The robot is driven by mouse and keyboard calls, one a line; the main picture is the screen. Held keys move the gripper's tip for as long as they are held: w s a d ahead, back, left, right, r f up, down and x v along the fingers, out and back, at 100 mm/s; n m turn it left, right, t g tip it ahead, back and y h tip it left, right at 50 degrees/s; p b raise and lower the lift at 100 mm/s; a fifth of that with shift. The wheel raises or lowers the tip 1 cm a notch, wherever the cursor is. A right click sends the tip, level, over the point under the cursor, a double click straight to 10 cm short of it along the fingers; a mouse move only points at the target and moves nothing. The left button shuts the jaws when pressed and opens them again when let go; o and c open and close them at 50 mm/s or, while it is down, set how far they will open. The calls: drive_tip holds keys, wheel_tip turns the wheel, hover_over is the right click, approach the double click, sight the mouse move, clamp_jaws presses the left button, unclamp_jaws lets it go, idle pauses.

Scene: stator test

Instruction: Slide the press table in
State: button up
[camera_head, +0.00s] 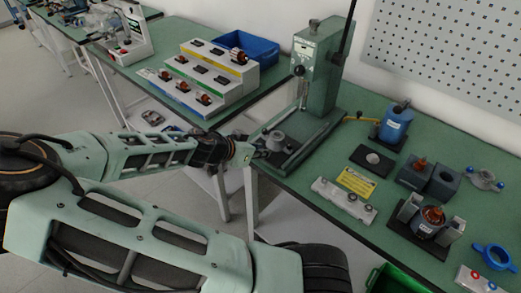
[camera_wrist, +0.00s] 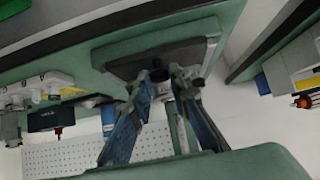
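The green arbor press (camera_head: 318,62) stands at the left end of the right-hand bench. Its dark base (camera_head: 310,143) reaches toward the bench's front edge. A grey round part (camera_head: 275,141) sits near the front of this base, out in front of the column. My gripper (camera_head: 259,151) is low at the base's front left, close to the round part. In the wrist view, the two fingers (camera_wrist: 166,76) are apart, with the grey base plate (camera_wrist: 150,58) beyond their tips. I cannot tell whether they touch it, and the press table's edge is not clear.
A stepped part rack (camera_head: 210,78) and a blue bin (camera_head: 248,48) stand on the left bench. Right of the press are a blue bottle-like unit (camera_head: 393,128), a yellow card (camera_head: 356,182) and a grey block strip (camera_head: 343,201). A gap separates the benches.

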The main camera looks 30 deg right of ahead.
sight(280, 133)
idle(0.3)
drive_tip(key=shift+w+d+b, duration=0.65)
drive_tip(key=shift+w+d, duration=0.15)
drive_tip(key=shift+d, duration=1.4)
drive_tip(key=shift+w+d+b, duration=0.65)
drive_tip(key=shift+w+d, duration=0.15)
drive_tip(key=shift+d, duration=1.4)
drive_tip(key=shift+w+d+b, duration=0.65)
drive_tip(key=shift+w+d, duration=0.15)
drive_tip(key=shift+d, duration=1.4)
drive_tip(key=o, duration=0.5)
drive_tip(key=p+v, duration=0.2)
drive_tip(key=v, duration=0.2)
drive_tip(key=shift+r+p, duration=0.1)
drive_tip(key=shift+p, duration=0.25)
drive_tip(key=shift+p+v, duration=0.65)
drive_tip(key=shift+v, duration=0.35)
